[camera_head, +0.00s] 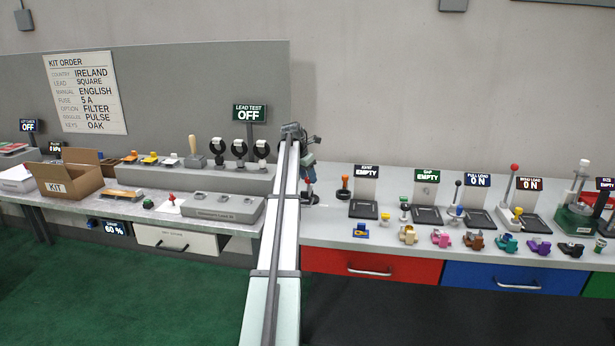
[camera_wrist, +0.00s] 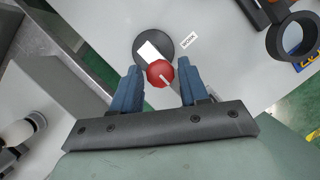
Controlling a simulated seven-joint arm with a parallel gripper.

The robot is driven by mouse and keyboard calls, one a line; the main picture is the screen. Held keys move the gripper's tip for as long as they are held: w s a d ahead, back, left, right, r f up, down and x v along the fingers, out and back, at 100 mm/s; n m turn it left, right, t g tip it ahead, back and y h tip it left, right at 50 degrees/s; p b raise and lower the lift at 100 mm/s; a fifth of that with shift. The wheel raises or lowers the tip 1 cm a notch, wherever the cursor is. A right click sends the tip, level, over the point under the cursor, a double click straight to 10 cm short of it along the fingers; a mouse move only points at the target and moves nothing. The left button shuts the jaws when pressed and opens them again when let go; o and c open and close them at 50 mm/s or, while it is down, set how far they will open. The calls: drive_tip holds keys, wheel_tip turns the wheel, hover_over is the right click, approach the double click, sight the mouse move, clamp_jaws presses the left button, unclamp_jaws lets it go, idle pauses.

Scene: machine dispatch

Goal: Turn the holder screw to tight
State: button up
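A red round knob (camera_wrist: 155,75) with a pale line on it shows in the wrist view, above a dark round base (camera_wrist: 144,43) with a white patch. I take it for the holder screw, but its setting cannot be read. My gripper (camera_wrist: 159,72) has blue fingers on either side of the knob, with a gap on both sides, so it is open. I cannot tell how far down the fingers reach around it. In the head view my gripper (camera_head: 308,178) points down over the red knob (camera_head: 310,189) at the left end of the right bench, partly hiding it.
Right of the knob stands an orange-topped black post (camera_head: 344,188), then a dark tray (camera_head: 363,209) under an EMPTY sign. A black ring-shaped part (camera_wrist: 293,37) is at upper right in the wrist view. A grey block (camera_head: 222,207) lies on the left bench.

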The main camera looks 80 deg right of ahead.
drive_tip(key=c, duration=0.7)
drive_tip(key=shift+m, duration=0.3)
drive_tip(key=m, duration=0.1)
drive_tip(key=m+g+y, duration=0.1)
drive_tip(key=m, duration=0.1)
drive_tip(key=shift+w+d+m, duration=0.15)
drive_tip(key=shift+d+m, duration=0.05)
drive_tip(key=shift+m, duration=0.1)
drive_tip(key=m, duration=0.2)
drive_tip(key=m+g+y, duration=0.1)
drive_tip(key=m, duration=0.1)
drive_tip(key=shift+d+m+y, duration=0.1)
drive_tip(key=shift+m+y, duration=0.2)
drive_tip(key=m+y, duration=0.1)
drive_tip(key=m, duration=0.3)
drive_tip(key=shift+d+m+y, duration=0.15)
drive_tip(key=shift+m+y, duration=0.15)
drive_tip(key=shift+y, duration=0.1)
drive_tip(key=shift+m+t+y, duration=0.3)
drive_tip(key=shift+m+y, duration=0.3)
drive_tip(key=shift+m, duration=1.2)
